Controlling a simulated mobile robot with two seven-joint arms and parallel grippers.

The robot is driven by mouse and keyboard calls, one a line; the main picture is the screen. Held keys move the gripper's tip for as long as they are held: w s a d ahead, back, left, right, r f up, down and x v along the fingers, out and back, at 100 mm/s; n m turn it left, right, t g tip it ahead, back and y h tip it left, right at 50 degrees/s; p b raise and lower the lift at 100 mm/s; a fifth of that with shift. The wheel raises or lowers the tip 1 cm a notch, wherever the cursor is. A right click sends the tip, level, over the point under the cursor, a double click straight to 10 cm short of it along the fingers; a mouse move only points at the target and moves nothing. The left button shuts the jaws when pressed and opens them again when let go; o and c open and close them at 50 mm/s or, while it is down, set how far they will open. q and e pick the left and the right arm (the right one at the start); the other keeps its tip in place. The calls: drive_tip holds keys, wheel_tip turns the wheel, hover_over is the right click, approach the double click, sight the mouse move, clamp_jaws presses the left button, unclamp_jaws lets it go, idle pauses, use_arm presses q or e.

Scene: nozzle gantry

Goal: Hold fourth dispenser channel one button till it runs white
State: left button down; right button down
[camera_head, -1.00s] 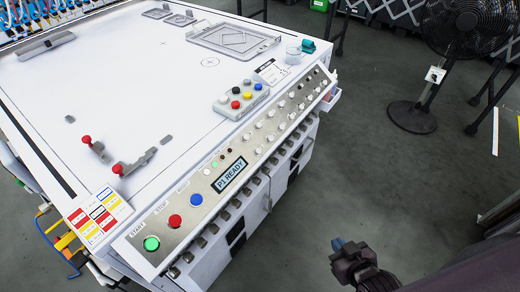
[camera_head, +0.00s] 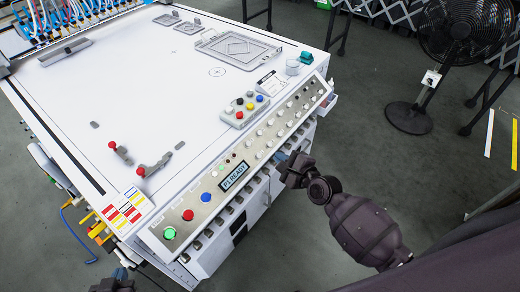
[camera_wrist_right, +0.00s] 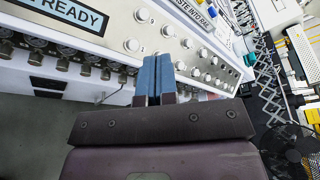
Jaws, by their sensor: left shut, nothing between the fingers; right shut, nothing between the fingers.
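The sloped metal control panel (camera_head: 238,178) runs along the front edge of the white machine table, with a "P1 READY" display (camera_head: 234,176) and rows of white round buttons (camera_head: 271,133). In the right wrist view, white buttons (camera_wrist_right: 168,31) stand close above my right gripper (camera_wrist_right: 155,62), whose blue fingertips are shut and empty. In the head view, my right gripper (camera_head: 281,157) is just in front of the panel's lower edge; touching cannot be told. My left gripper (camera_head: 121,274) is shut, low at the table's near left corner. Which button is the fourth dispenser's channel one is too small to read.
A grey box with coloured buttons (camera_head: 245,109) sits behind the panel. Green, red and blue buttons (camera_head: 206,197) are at the panel's left end. Red-knobbed clamps (camera_head: 140,171) and a framed tray (camera_head: 238,48) lie on the table. A black fan (camera_head: 458,35) stands at right.

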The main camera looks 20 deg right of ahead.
sight(259, 156)
drive_tip(key=w+r+m, duration=0.1)
drive_tip(key=w+r+m+p, duration=0.1)
drive_tip(key=m, duration=0.1)
drive_tip(key=shift+w+a+r, duration=0.1)
drive_tip(key=shift+w+r, duration=0.05)
drive_tip(key=shift+w, duration=0.2)
drive_tip(key=w+a+f+b, duration=0.1)
drive_tip(key=f+b, duration=0.1)
drive_tip(key=w+a+f+b, duration=0.1)
drive_tip(key=f+b, duration=0.1)
drive_tip(key=w+a+f+b, duration=0.1)
drive_tip(key=w+f+b, duration=0.1)
drive_tip(key=f, duration=0.1)
drive_tip(key=shift+b, duration=0.3)
idle(0.3)
drive_tip(key=shift+f, duration=0.1)
idle(0.7)
idle(0.8)
